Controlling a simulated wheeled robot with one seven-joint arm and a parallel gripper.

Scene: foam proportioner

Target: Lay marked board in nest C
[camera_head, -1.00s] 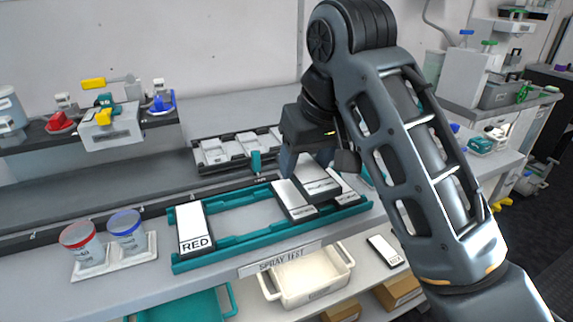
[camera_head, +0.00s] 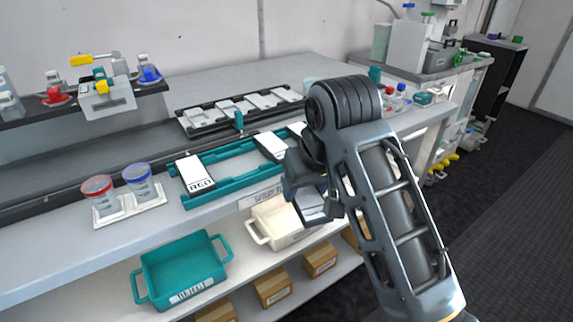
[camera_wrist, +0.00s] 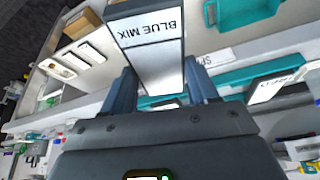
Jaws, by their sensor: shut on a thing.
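My gripper (camera_head: 310,192) is shut on a white board with a dark edge (camera_head: 314,209), held out in front of the bench, above the lower shelf. In the wrist view the held board (camera_wrist: 148,30) reads "BLUE MIX" between my fingers (camera_wrist: 163,88). The board marked RED (camera_head: 196,173) lies at the left of the teal rack (camera_head: 225,152). Another white board (camera_head: 271,146) lies toward the rack's right end, partly behind my arm. A black tray with pale nests (camera_head: 240,107) stands behind the rack; no nest letters are readable.
Two cups, red-rimmed (camera_head: 98,190) and blue-rimmed (camera_head: 139,178), stand left of the rack. A teal reject bin (camera_head: 180,270), a cream bin (camera_head: 272,222) and cardboard boxes (camera_head: 272,287) sit on the lower shelf. A small teal post (camera_head: 239,121) stands before the black tray.

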